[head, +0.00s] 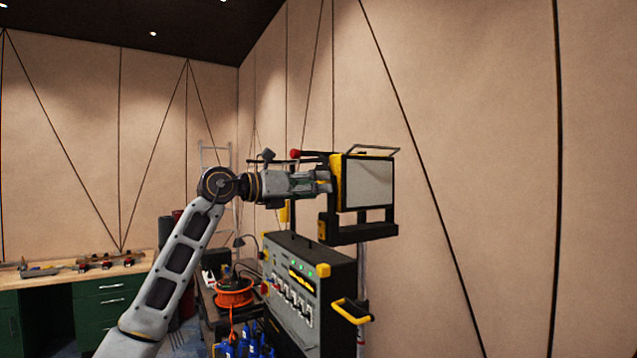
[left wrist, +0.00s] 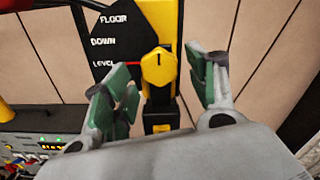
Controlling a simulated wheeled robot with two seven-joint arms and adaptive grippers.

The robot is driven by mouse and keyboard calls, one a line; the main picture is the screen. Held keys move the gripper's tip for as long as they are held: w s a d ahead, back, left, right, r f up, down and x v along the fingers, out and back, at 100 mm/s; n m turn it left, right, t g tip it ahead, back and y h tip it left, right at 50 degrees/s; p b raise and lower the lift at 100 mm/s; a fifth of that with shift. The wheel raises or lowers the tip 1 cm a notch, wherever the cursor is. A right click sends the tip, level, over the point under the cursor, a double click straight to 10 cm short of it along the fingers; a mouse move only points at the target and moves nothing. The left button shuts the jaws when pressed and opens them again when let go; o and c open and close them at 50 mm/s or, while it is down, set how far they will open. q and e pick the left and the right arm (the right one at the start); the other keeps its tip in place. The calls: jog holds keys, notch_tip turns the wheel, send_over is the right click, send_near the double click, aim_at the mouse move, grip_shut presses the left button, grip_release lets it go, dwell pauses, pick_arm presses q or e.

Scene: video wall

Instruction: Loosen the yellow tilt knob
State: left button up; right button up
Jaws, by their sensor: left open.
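The yellow tilt knob (left wrist: 158,67) is in the middle of the left wrist view, on a yellow upright bracket. A black plate (left wrist: 115,38) beside it reads FLOOR, DOWN and LEVEL, and a dark mark on the knob is near the LEVEL line. My left gripper (left wrist: 160,85) is open, with one green-padded finger on each side of the knob; I cannot tell whether either touches it. In the head view my left gripper (head: 326,182) is at the left side of the lamp panel (head: 368,184) and hides the knob. My right gripper is not in view.
A black control box (head: 310,283) with green lights and yellow handles stands below the lamp. An orange cable reel (head: 234,292) is to its left. A workbench (head: 75,268) is at the far left. The wall at right is clear.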

pick_arm(q)
jog(key=shift+w+d, duration=0.4)
jog(key=shift+d, duration=0.2)
jog(key=shift+c, duration=0.3)
jog(key=c, duration=1)
